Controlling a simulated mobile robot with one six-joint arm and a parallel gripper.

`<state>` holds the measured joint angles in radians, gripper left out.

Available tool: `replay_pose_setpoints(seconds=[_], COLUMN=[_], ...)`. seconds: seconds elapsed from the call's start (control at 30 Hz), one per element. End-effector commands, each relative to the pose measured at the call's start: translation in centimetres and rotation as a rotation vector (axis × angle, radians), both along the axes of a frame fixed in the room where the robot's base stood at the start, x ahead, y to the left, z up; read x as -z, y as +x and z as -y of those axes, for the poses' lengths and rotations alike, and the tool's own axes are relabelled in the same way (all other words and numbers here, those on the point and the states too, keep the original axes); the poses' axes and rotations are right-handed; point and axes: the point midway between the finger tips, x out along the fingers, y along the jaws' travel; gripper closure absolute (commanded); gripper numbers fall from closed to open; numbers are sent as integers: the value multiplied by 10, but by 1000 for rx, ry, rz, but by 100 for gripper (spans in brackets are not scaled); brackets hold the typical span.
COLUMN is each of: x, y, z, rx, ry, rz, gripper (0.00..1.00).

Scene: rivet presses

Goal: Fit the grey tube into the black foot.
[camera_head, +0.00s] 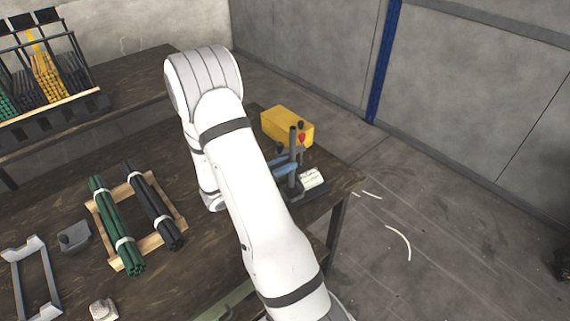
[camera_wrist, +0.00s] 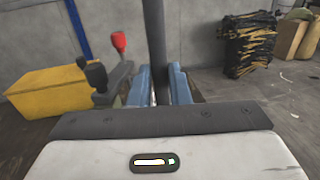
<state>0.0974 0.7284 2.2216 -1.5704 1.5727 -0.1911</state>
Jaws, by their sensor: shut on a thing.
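The grey tube (camera_wrist: 155,45) stands about upright between the blue fingers of my gripper (camera_wrist: 160,86) in the wrist view. My gripper is shut on it. In the head view the dark tube (camera_head: 292,143) rises above the blue fingers of my gripper (camera_head: 286,168), near the right end of the dark table. A dark shape (camera_head: 295,190) shows just below; I cannot tell whether it is the black foot or whether the tube touches it. The tube's lower end is hidden in the wrist view by my gripper.
A yellow box (camera_head: 285,127) stands behind my gripper, with a red knob (camera_head: 302,137) and a black knob (camera_wrist: 97,77) close by. A white piece (camera_head: 311,179) lies right of the tube. Green bars (camera_head: 117,225) and dark bars (camera_head: 153,205) lie on a wooden rack to the left.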

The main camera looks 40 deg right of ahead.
Motion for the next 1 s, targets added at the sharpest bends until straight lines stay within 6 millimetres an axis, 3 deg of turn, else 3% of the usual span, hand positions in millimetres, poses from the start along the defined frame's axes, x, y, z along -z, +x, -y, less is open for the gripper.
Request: replay_pose_setpoints(seconds=[0.3, 0.33, 0.6, 0.87, 1.0], x=[9, 7, 7, 8, 8], y=[0, 0, 0, 0, 2], z=[0, 0, 0, -1, -15], rx=[0, 0, 0, -1, -4], ry=[0, 0, 0, 0, 0], rz=[0, 1, 0, 0, 0], gripper=[100, 81, 59, 58, 58])
